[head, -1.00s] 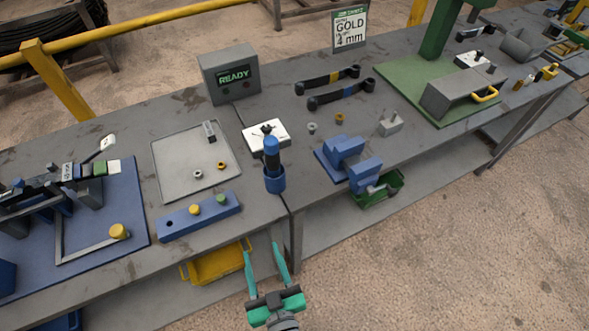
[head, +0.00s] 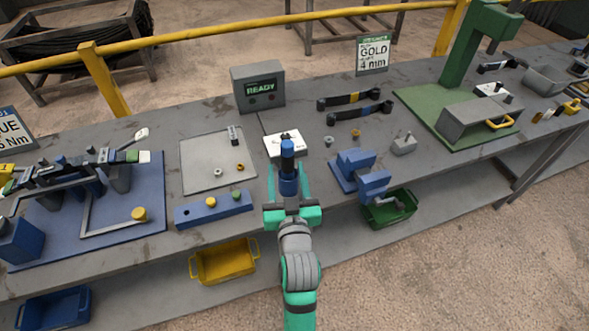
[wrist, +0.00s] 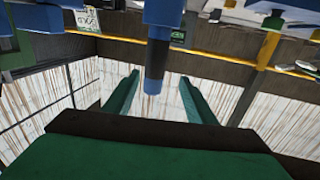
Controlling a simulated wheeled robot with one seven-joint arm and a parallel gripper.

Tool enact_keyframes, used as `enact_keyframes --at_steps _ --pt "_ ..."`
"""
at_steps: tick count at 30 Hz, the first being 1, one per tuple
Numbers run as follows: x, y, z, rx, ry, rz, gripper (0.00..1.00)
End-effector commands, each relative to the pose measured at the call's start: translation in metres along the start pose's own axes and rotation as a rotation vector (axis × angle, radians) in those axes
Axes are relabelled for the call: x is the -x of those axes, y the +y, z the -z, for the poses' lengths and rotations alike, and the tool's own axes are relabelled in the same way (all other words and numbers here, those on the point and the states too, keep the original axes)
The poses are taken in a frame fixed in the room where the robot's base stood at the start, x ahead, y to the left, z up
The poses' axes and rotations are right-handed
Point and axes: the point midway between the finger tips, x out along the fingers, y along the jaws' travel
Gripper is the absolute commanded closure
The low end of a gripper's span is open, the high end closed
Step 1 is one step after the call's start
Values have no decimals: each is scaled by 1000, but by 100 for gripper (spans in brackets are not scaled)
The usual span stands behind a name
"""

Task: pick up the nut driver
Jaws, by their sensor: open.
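In the wrist view the driver (wrist: 157,58) shows between the open fingers (wrist: 158,76), and nothing is gripped. I cannot tell exactly how far along the fingers the driver sits.
A blue block with knobs (head: 214,208) lies left of the holder, and a blue stepped fixture (head: 361,176) is right of it. A white pad (head: 270,146) is behind the driver. Yellow (head: 224,262) and green (head: 390,210) bins sit below the tabletop.

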Motion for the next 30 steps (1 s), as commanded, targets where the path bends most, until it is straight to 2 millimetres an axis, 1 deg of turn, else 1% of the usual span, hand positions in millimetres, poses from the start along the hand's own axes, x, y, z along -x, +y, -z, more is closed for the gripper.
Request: enact_keyframes --at_steps 3,9,12,17,25,27,30 --pt "-14 5 1 -1 1 -7 49" --pt "-41 8 1 -1 1 -11 49" --pt "-50 8 1 0 1 -10 49" --pt "-58 7 2 0 2 -8 49" --pt "-93 9 4 -1 0 -7 49" --pt "-100 9 5 0 1 -7 49" --pt "-105 8 4 0 0 -7 49"
